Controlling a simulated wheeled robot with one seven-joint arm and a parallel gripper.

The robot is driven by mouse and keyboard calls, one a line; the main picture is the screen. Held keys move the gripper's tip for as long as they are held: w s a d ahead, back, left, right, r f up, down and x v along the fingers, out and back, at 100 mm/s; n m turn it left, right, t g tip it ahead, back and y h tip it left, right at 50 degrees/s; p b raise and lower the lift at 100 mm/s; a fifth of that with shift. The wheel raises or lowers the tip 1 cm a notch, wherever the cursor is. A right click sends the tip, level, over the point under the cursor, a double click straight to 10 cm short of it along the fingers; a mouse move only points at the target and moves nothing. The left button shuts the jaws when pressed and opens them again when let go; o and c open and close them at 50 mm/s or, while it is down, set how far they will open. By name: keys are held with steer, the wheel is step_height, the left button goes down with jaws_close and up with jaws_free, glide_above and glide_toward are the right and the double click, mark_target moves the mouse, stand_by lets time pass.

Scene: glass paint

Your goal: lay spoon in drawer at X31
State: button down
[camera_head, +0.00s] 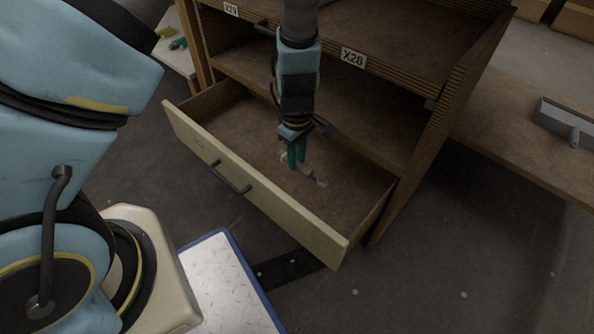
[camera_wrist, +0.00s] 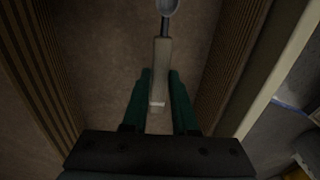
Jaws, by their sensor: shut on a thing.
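The spoon shows in the wrist view with its pale handle (camera_wrist: 160,75) between the green fingers and its grey bowl pointing away at the top. My gripper (camera_wrist: 160,95) is shut on the handle. In the head view my gripper (camera_head: 297,163) points down inside the pulled-out drawer, and the spoon (camera_head: 320,181) shows just beside the fingertips, low over the drawer floor. I cannot tell whether it touches the floor. The drawer (camera_head: 225,112) has a cream front with a dark bar handle (camera_head: 231,178) and a bare brown floor. A small label on its front is too small to read.
The wooden cabinet (camera_head: 440,130) stands behind the drawer, with an X28 label (camera_head: 353,57) and an X29 label (camera_head: 231,9) on shelf edges above. Drawer walls stand on both sides of my fingers. A bench (camera_head: 500,150) with a grey tool (camera_head: 566,120) is at right.

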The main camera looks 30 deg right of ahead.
steer(key=shift+f+b, duration=3)
steer(key=shift+f, duration=0.25)
steer(key=shift+f, duration=0.4)
steer(key=shift+r, duration=0.1)
jaws_free()
steer(key=shift+r+p, duration=0.1)
steer(key=shift+p, duration=0.2)
steer(key=shift+r+p, duration=3.9)
steer(key=shift+p, duration=0.05)
